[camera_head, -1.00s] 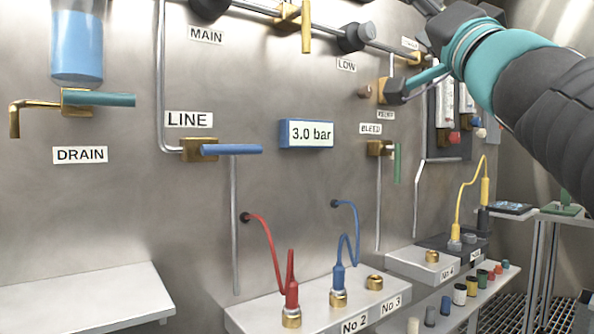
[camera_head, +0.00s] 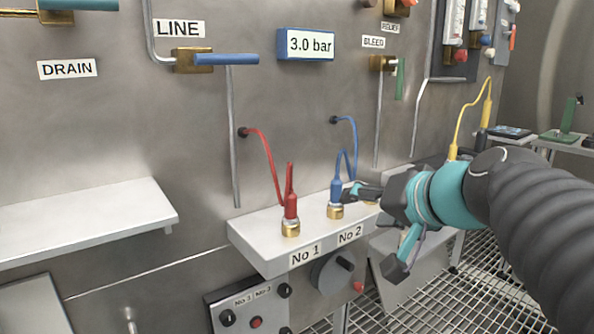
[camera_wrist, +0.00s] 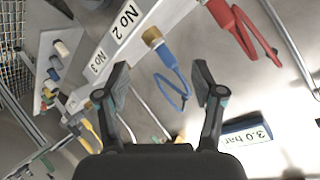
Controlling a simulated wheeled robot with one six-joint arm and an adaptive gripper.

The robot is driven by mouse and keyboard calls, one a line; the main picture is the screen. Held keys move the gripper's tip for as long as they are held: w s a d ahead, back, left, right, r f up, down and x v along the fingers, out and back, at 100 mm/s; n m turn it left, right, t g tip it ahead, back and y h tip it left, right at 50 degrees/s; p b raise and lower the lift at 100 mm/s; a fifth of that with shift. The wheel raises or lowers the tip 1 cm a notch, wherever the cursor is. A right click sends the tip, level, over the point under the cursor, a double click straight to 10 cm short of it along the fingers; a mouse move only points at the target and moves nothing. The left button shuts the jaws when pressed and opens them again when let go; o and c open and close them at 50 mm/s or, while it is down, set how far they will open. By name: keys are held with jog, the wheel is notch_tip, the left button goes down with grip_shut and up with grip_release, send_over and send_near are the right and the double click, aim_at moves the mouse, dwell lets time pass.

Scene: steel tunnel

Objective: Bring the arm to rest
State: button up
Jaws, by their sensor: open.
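My gripper (camera_head: 374,232) is open and empty in front of the socket shelf, right of the blue plug. Its upper finger overlaps the blue plug's right side in the head view. In the wrist view the two fingers of my gripper (camera_wrist: 162,82) stand wide apart, with the blue plug (camera_wrist: 166,56) and its cable between them in the picture, farther off. The blue plug (camera_head: 337,190) sits upright in its brass socket (camera_head: 336,211) on the white shelf. I cannot tell whether a finger touches it. My arm reaches in from the right.
A red plug (camera_head: 290,207) stands in the socket left of the blue one. A yellow cable (camera_head: 459,115) hangs farther right. Below are a control box (camera_head: 245,308) and a round dark knob (camera_head: 333,272). A bare white shelf (camera_head: 90,219) is at left. The blue LINE lever (camera_head: 226,59) is above.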

jog(key=s+d+f+n+g+h, duration=0.1)
jog(key=s+d+f+g+h, duration=0.1)
jog(key=s+f, duration=0.5)
jog(key=s+d+f+n+g+h+p, duration=0.1)
jog(key=s+d+f+n+g+h, duration=0.1)
jog(key=s+f, duration=0.5)
jog(key=shift+s+d+f+g+h, duration=0.3)
jog(key=shift+f+g+h, duration=0.35)
jog(key=shift+f, duration=2.4)
jog(key=shift+a, duration=0.1)
